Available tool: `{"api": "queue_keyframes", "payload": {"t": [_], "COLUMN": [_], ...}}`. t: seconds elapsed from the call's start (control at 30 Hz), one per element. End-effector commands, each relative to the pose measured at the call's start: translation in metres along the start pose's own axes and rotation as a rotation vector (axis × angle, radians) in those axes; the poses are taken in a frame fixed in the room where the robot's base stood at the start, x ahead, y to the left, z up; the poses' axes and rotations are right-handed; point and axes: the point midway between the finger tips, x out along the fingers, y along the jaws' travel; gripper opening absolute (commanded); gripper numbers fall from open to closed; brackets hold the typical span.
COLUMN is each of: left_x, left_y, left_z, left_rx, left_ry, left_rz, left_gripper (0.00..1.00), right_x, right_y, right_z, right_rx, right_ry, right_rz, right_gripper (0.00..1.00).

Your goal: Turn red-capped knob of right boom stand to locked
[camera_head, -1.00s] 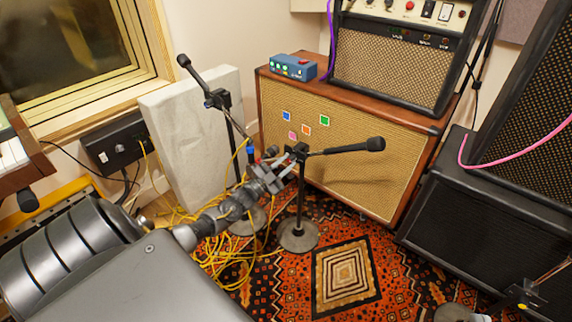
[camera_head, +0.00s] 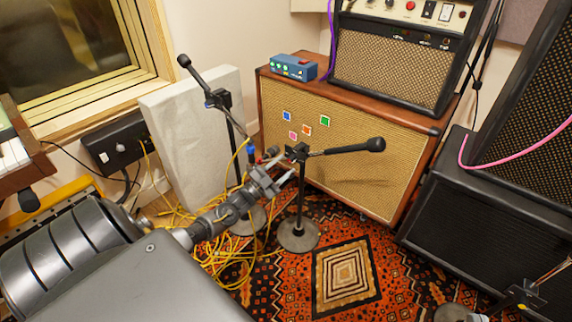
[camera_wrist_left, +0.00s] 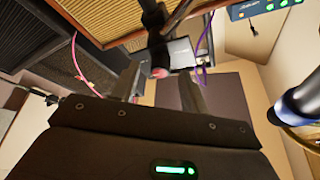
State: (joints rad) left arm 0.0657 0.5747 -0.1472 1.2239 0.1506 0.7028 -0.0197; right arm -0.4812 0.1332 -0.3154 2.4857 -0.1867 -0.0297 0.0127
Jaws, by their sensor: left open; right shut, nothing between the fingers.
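The right boom stand has a black pole (camera_head: 300,195), a round base and a boom reaching right to a black microphone (camera_head: 368,145). Its clamp (camera_head: 300,153) is at the pole top. In the left wrist view the red-capped knob (camera_wrist_left: 160,73) faces me below the dark clamp body (camera_wrist_left: 155,40). My left gripper (camera_head: 279,177) is open, just left of and below the clamp. Its fingers (camera_wrist_left: 163,85) stand on either side of the red cap in the wrist view. I cannot tell whether they touch it.
A second boom stand (camera_head: 223,100) stands close behind to the left. Yellow cables (camera_head: 225,250) lie on the patterned rug. A tan cabinet (camera_head: 340,180) is behind the stand, and black speakers (camera_head: 480,220) are at right.

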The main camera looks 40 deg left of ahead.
Motion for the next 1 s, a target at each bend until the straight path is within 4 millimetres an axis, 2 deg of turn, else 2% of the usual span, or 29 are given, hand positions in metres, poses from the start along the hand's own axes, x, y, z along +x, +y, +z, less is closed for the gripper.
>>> {"api": "queue_keyframes", "payload": {"t": [0.2,0.43,0.6,1.0], "left_x": [-0.045,-0.08,-0.09,-0.09], "left_y": [0.0,0.0,-0.001,-0.001], "left_z": [0.0,0.0,0.0,0.0], "left_rx": [0.0,0.001,0.001,0.001], "left_ry": [-0.004,-0.002,-0.001,-0.001], "left_rz": [0.002,0.001,0.0,0.0], "left_gripper": [0.45,0.45,0.45,0.45], "right_x": [-0.002,-0.003,-0.004,-0.004], "right_y": [-0.005,-0.005,-0.004,-0.004], "right_z": [0.007,0.014,0.017,0.017], "right_rx": [0.003,0.003,0.002,0.002], "right_ry": [-0.082,-0.128,-0.144,-0.144], "right_rz": [-0.015,-0.015,-0.012,-0.011], "right_gripper": [0.0,0.0,0.0,0.0]}}
